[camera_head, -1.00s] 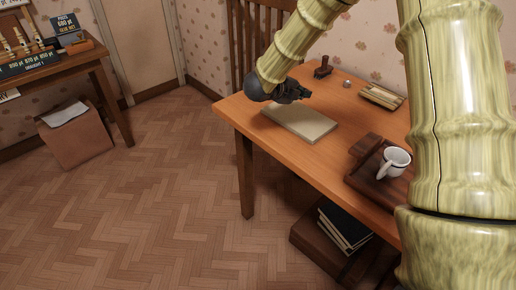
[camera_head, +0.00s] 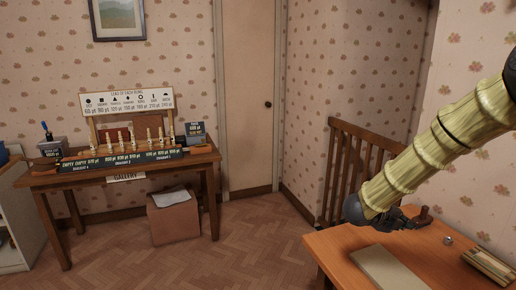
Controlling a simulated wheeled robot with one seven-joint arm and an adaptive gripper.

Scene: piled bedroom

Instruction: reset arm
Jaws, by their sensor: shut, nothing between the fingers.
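My gripper (camera_head: 418,218) is dark, at the end of my bamboo-patterned arm. It is shut and empty, and hangs above the right-hand table (camera_head: 325,240). Below and to its left, a flat beige board (camera_head: 388,268) lies on that table, partly cut off by the frame's bottom edge. The gripper looks apart from the board.
A small dark-handled item (camera_head: 424,213), a small round metal piece (camera_head: 447,240) and a slatted tray (camera_head: 490,264) lie near the gripper. A slatted wooden piece (camera_head: 352,170) stands behind. A stall table (camera_head: 195,160) stands left, with a box (camera_head: 174,222) beneath. Floor between is clear.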

